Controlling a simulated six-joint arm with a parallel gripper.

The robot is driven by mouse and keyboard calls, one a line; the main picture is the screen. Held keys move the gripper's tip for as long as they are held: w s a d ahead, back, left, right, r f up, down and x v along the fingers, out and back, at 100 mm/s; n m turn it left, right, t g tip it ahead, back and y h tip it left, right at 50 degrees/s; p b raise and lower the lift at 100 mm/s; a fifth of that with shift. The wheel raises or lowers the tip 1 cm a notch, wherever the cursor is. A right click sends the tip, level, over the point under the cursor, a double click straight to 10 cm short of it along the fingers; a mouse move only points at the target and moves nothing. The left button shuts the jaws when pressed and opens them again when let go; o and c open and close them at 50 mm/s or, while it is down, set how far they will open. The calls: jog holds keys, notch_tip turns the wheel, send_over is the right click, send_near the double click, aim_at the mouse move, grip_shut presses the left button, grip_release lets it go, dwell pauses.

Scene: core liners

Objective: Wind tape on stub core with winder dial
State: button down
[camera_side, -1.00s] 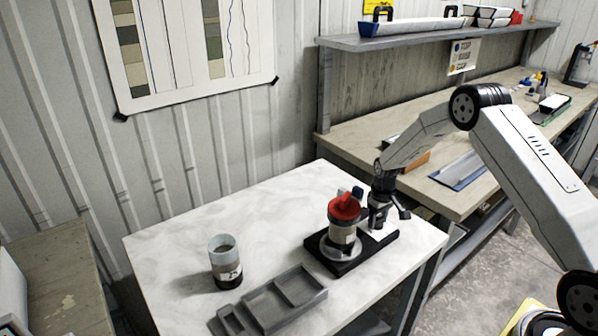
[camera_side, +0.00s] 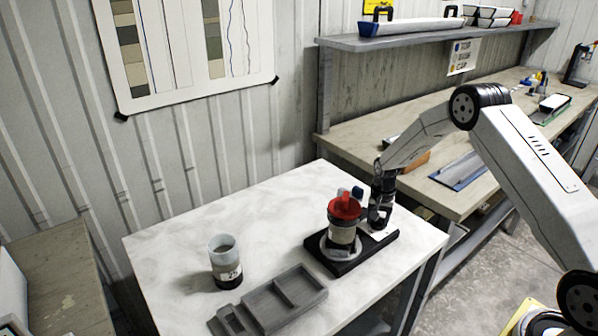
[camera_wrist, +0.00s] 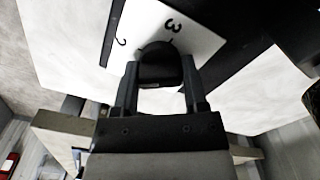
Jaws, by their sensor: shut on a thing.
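A stub core (camera_side: 341,232) with a pale label band and a red cap with a raised grip (camera_side: 345,208) stands upright on a round grey turntable on the winder's black base (camera_side: 347,268). My gripper (camera_side: 379,222) points down at the base's right end. In the wrist view my gripper (camera_wrist: 160,85) is shut on the black winder dial (camera_wrist: 160,68), one finger on each side. The dial sits on a white plate (camera_wrist: 195,40) marked with a 2 and a 3. The dial is mostly hidden by my gripper in the side view.
A labelled cup (camera_side: 225,265) with a clear upper part and dark bottom stands on the white table (camera_side: 180,245), left of the winder. A grey compartment tray (camera_side: 258,314) lies in front.

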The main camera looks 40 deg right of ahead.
jog(key=shift+m, duration=0.6)
jog(key=shift+c, duration=0.6)
grip_release()
jog(key=shift+r, duration=3.95)
jog(key=shift+c, duration=0.2)
